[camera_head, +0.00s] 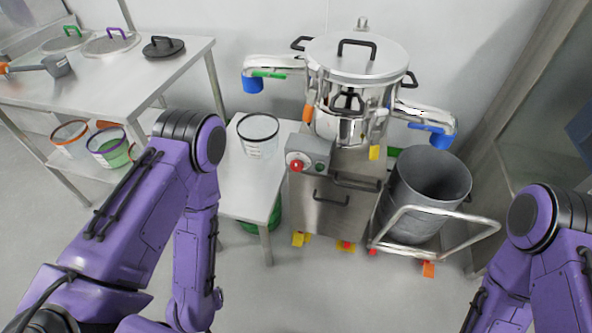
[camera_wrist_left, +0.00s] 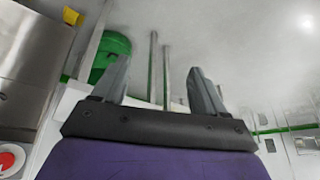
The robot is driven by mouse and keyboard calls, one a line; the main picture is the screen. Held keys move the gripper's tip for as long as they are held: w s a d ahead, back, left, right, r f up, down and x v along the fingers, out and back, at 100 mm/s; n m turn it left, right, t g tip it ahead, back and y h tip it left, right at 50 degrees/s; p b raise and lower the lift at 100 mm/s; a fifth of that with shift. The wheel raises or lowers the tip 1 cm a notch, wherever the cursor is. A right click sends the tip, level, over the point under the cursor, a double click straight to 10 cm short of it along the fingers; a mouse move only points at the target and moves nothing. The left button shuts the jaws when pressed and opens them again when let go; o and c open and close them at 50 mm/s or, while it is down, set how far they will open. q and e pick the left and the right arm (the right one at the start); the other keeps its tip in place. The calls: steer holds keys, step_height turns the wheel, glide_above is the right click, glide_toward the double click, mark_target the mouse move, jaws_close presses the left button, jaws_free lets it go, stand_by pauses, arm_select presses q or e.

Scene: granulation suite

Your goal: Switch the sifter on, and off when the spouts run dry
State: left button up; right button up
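The steel sifter (camera_head: 350,100) has a clamped lid and a spout on each side, the left spout (camera_head: 275,66) and the right spout (camera_head: 425,115), both with blue ends. Its control box (camera_head: 308,155) carries a red button (camera_head: 297,165) and a small green button (camera_head: 320,167). A red button also shows at the lower left edge of the left wrist view (camera_wrist_left: 8,160). My left gripper (camera_wrist_left: 160,68) is open and empty, its fingers apart; it is outside the head view. My right gripper is not in view. No powder flow from the spouts is discernible.
A clear container (camera_head: 258,135) stands on a small side table (camera_head: 245,185) below the left spout. A grey drum (camera_head: 408,215) on a railed trolley (camera_head: 480,222) stands below the right spout. A bench (camera_head: 120,75) at left holds lids and a scoop. Floor in front is clear.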

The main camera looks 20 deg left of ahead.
arm_select(q)
steer(key=w+d+f+t+b, duration=0.1)
steer(key=w+d+f+b, duration=0.1)
steer(key=w+f+b, duration=0.15)
steer(key=n+t+h+b, duration=0.3)
steer(key=n+t+b, duration=0.8)
steer(key=n, duration=1)
glide_toward(296, 168)
steer(key=w, duration=0.2)
steer(key=w+f+t+p, duration=0.1)
steer(key=w, duration=0.2)
steer(key=w+f+t+p, duration=0.1)
steer(key=w, duration=0.2)
steer(key=shift+w, duration=0.2)
steer(key=shift+m, duration=0.3)
steer(key=c, duration=1.1)
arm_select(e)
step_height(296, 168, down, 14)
